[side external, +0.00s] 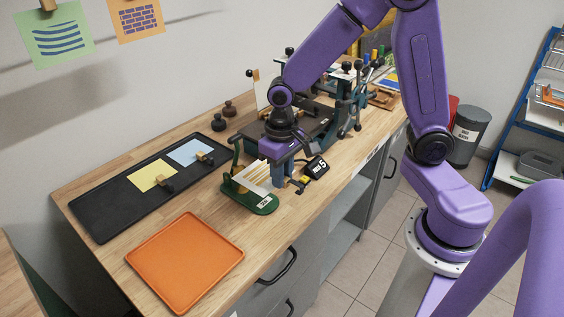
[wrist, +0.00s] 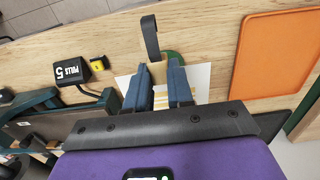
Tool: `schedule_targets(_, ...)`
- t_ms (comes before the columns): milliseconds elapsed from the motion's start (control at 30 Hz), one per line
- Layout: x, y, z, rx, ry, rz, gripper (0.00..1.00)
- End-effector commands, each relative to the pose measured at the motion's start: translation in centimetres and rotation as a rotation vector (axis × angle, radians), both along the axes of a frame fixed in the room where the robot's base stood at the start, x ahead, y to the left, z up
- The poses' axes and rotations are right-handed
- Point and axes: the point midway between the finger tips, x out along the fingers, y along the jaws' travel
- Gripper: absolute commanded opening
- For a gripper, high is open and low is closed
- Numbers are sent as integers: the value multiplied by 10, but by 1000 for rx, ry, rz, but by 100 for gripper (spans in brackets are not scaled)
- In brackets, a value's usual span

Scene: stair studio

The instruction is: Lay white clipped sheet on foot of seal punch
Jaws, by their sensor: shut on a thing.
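The seal punch (side external: 236,162) is green, with a flat green foot (side external: 262,205) near the table's front edge. Its dark lever (wrist: 151,38) and a bit of green also show in the wrist view. The white clipped sheet (side external: 255,178), with yellowish stripes, lies over the foot in the side view; I cannot tell whether it touches it. The sheet (wrist: 202,80) shows on both sides of the fingers in the wrist view. My gripper (wrist: 158,68) is shut on its tan clip (wrist: 158,74). My gripper (side external: 284,182) is low beside the punch's right side.
A black tray (side external: 105,220) holds a yellow sheet (side external: 152,176) and a blue sheet (side external: 190,152), each with a clip. An empty orange tray (side external: 185,262) lies at the front left. A black block marked 5 (side external: 316,166) and a small yellow-black item (wrist: 98,63) sit close right of my gripper.

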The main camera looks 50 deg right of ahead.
Motion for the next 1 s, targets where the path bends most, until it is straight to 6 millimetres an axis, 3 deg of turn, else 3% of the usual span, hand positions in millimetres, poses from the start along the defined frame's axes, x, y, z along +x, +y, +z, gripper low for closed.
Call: schedule_targets(1000, 0, 0, -66, -1, 1, 0, 0)
